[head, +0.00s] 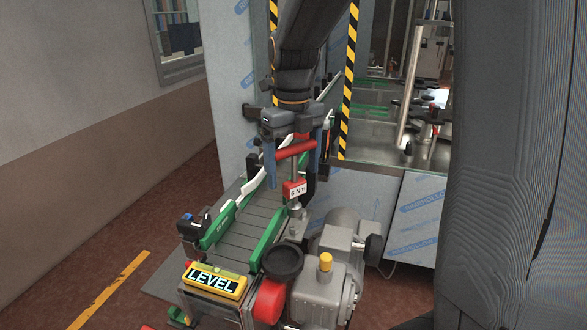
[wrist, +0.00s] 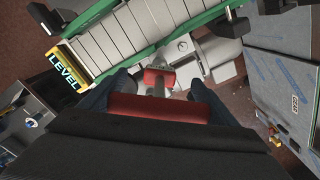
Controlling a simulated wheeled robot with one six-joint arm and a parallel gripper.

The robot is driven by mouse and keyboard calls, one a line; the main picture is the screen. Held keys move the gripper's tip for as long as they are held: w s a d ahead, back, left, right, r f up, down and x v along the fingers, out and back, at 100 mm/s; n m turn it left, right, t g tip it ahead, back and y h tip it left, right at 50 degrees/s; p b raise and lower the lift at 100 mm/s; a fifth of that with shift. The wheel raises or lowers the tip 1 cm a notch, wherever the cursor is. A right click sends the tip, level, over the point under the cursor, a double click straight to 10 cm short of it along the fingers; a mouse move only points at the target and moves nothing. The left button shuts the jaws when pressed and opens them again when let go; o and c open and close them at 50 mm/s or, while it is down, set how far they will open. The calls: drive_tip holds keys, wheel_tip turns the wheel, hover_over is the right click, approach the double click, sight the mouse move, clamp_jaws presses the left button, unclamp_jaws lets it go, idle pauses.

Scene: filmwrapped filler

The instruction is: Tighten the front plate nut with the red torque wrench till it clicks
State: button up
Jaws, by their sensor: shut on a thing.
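The red torque wrench (head: 294,190) has a red T-handle, a red block with a white "Nm" label and a metal shaft. My gripper (head: 293,153) is shut on its handle, one finger on each side. The wrench points down beside the conveyor, above the grey motor unit, and looks roughly upright. In the wrist view, the handle of the wrench (wrist: 160,106) lies across between the fingers of my gripper (wrist: 162,95), with the red block beyond. I cannot make out the front plate nut or whether the wrench's lower end is seated on it.
A conveyor (head: 250,232) with green side rails runs beside the wrench. The grey motor (head: 340,235), a black round knob (head: 283,263) and a red part (head: 269,300) crowd the space below. Open floor lies left.

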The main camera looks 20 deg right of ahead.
sight(293, 181)
drive_tip(key=n, duration=1.1)
drive_tip(key=shift+n, duration=0.4)
drive_tip(key=shift+f, duration=0.15)
drive_tip(key=shift+s+a+f+n+b, duration=0.1)
drive_tip(key=shift+f+n+b, duration=0.2)
drive_tip(key=shift+f, duration=0.6)
drive_tip(key=shift+s+a+f+n+b, duration=0.1)
drive_tip(key=shift+f+b, duration=0.3)
drive_tip(key=shift+f, duration=0.45)
drive_tip(key=shift+p, duration=0.7)
drive_tip(key=shift+f, duration=0.25)
idle(0.3)
drive_tip(key=shift+f, duration=0.35)
drive_tip(key=shift+f+b, duration=0.45)
drive_tip(key=shift+f, duration=0.05)
